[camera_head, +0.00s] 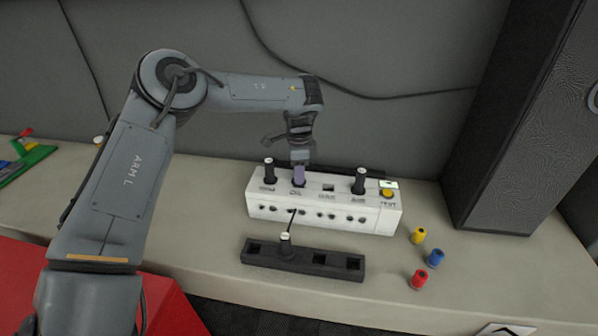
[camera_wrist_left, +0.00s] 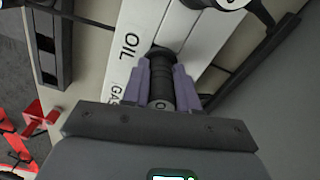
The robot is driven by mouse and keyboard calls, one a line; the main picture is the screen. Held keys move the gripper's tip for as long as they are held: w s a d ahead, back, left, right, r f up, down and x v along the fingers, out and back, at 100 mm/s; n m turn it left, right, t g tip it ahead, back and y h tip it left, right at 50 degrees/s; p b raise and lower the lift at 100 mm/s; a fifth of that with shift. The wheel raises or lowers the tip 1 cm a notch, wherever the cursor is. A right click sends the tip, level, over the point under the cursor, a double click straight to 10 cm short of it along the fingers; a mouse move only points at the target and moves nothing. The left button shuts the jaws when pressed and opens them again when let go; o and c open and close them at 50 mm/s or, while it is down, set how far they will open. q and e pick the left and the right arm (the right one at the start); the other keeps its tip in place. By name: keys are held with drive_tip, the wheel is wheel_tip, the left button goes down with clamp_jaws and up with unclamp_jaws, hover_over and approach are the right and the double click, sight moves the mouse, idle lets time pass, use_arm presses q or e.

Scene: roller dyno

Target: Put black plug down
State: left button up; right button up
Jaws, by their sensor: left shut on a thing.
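My left gripper (camera_head: 299,174) points down over the white box (camera_head: 325,220). Its purple fingers are shut on a black plug (camera_wrist_left: 162,82), which shows between them in the left wrist view. The plug's far end is at the top of the box, next to the printed word OIL; I cannot tell if it is seated in a socket. Other black plugs stand upright in the box at the left (camera_head: 269,172) and right (camera_head: 359,182). Another plug (camera_head: 286,245) stands in the black rack (camera_head: 325,268) in front. My right gripper is out of view.
A yellow button (camera_head: 388,193) is on the box's right end. Yellow (camera_head: 418,236), blue (camera_head: 435,258) and red (camera_head: 419,279) cylinders stand to the right. A tall dark cabinet (camera_head: 520,110) stands at the back right.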

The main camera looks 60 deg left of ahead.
use_arm(q)
drive_tip(key=shift+f, duration=0.35)
drive_tip(key=o, duration=0.9)
drive_tip(key=shift+r, duration=0.45)
wheel_tip(320, 180, up, 11)
drive_tip(key=shift+f+p, duration=0.2)
drive_tip(key=shift+p, duration=0.9)
drive_tip(key=shift+r, duration=0.65)
